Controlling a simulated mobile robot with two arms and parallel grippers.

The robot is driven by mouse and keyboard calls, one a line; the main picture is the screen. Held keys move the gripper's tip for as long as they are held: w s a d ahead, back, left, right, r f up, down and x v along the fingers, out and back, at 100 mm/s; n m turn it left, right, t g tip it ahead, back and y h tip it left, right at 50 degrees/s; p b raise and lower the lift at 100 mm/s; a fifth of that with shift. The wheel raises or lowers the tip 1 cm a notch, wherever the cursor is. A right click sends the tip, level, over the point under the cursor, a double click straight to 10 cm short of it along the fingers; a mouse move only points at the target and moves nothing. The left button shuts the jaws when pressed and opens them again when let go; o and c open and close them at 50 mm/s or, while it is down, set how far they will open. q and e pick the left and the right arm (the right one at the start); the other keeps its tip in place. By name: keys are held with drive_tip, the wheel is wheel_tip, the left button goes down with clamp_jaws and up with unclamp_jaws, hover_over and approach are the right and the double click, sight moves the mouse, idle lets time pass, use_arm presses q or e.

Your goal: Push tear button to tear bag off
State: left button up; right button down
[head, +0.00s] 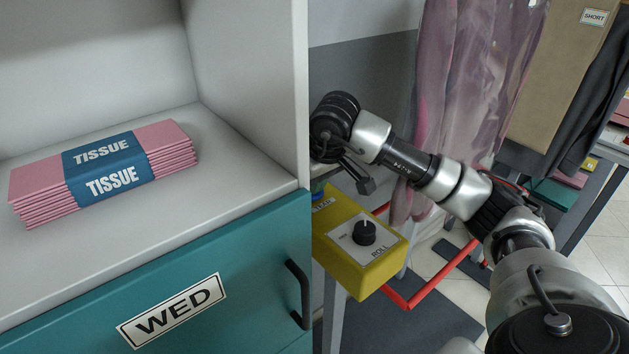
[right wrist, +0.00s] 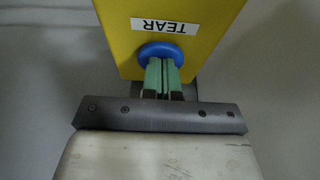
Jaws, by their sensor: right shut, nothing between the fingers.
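The tear button is a round blue button (right wrist: 161,51) on a yellow control box (head: 348,240), below a white TEAR label (right wrist: 165,26) that reads upside down in the right wrist view. My right gripper (right wrist: 163,68) is shut and empty, its green fingertips overlapping the button's lower part. They look at or very near its face; I cannot tell whether it is pressed in. A clear plastic bag (head: 470,85) hangs over pinkish clothing behind my right arm. My left gripper is not in view.
The box also carries a black ROLL knob (head: 364,233). A red bar frame (head: 440,277) sits below it. At left, a white shelf (head: 235,160) holds a pink tissue stack (head: 42,189) above a teal WED drawer (head: 240,260). Brown trousers (head: 555,75) hang at right.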

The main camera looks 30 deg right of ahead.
drive_tip(key=shift+s+a+f, duration=0.1)
drive_tip(key=shift+f, duration=0.2)
drive_tip(key=b+v, duration=0.1)
drive_tip(key=v, duration=1)
drive_tip(key=shift+r, duration=0.15)
